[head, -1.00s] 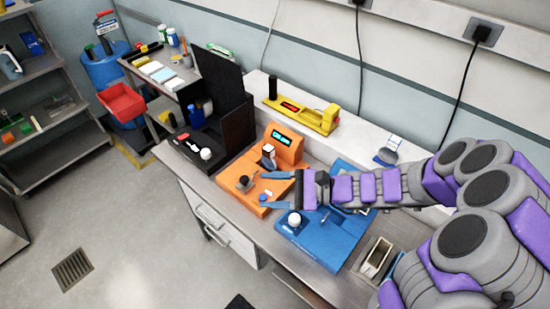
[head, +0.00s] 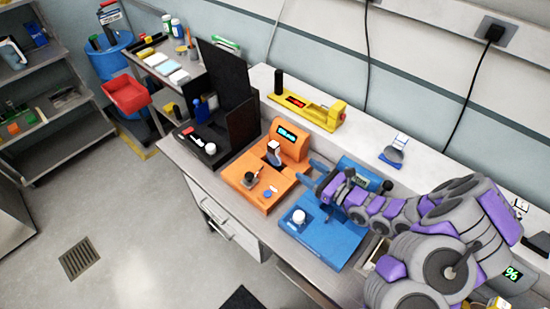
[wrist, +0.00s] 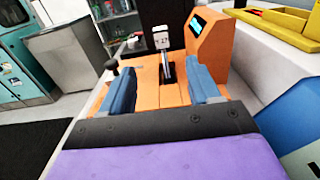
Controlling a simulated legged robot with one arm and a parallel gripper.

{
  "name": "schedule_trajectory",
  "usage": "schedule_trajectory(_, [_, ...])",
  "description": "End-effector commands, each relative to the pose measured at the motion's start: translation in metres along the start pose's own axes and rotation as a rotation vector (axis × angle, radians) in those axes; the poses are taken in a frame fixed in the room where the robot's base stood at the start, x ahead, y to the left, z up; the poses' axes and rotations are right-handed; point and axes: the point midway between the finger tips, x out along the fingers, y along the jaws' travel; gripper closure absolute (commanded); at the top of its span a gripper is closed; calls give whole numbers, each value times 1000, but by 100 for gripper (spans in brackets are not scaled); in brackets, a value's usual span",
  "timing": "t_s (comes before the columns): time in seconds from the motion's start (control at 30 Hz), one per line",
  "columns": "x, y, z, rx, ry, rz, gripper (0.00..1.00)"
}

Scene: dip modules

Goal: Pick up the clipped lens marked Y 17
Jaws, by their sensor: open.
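The clipped lens (head: 274,152) stands upright in the orange module (head: 262,197), in front of its lit display. It has a white label on top and a dark lower part. In the wrist view the lens (wrist: 162,42) faces me, with small marks on its label that I cannot read surely. My gripper (head: 309,172) is open and empty, to the right of the lens and apart from it. In the wrist view its two blue fingers (wrist: 161,88) spread either side, with the lens beyond them, roughly centred in the gap.
A black knob (head: 252,177) rises from the orange module, left of the lens. The blue module (head: 322,238) lies to the right, under my arm. A black panelled station (head: 240,128) stands left. A yellow device (head: 310,110) and a blue-and-white item (head: 394,152) sit on the back ledge.

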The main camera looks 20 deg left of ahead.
Motion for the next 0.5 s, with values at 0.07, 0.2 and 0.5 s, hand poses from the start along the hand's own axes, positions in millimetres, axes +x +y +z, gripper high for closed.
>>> schedule_trajectory(0.07, [15,1,-2,-3,1,5,38])
schedule_trajectory(0.2, [40,2,-2,-5,1,7,38])
schedule_trajectory(0.5, [89,2,-1,-2,0,5,38])
